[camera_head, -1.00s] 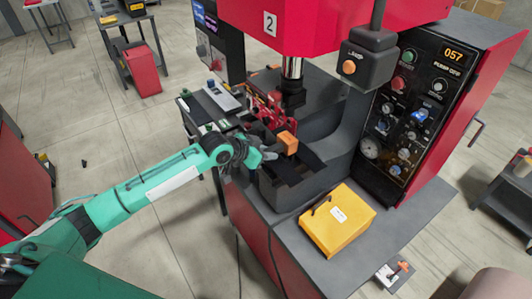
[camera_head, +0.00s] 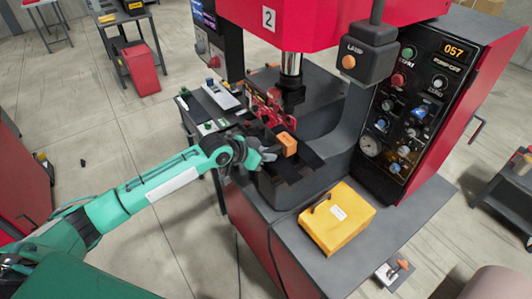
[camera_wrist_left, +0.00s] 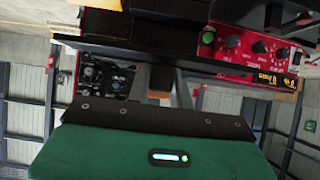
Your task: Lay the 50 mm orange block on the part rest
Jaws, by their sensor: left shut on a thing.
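The orange block (camera_head: 287,143) shows at the tip of my left gripper (camera_head: 279,149), above the dark trough at the front of the red machine. My left gripper is shut on it. In the left wrist view the fingers point away from the camera, with a brownish-orange face of the block (camera_wrist_left: 160,78) between them. I cannot pick out the part rest for certain; a red fixture (camera_head: 268,105) stands just behind the block, under the machine's spindle. My right gripper is not in view.
The dark trough (camera_head: 280,192) has raised walls close below my gripper. The spindle (camera_head: 291,75) hangs above and behind. A yellow box (camera_head: 337,218) lies on the front ledge.

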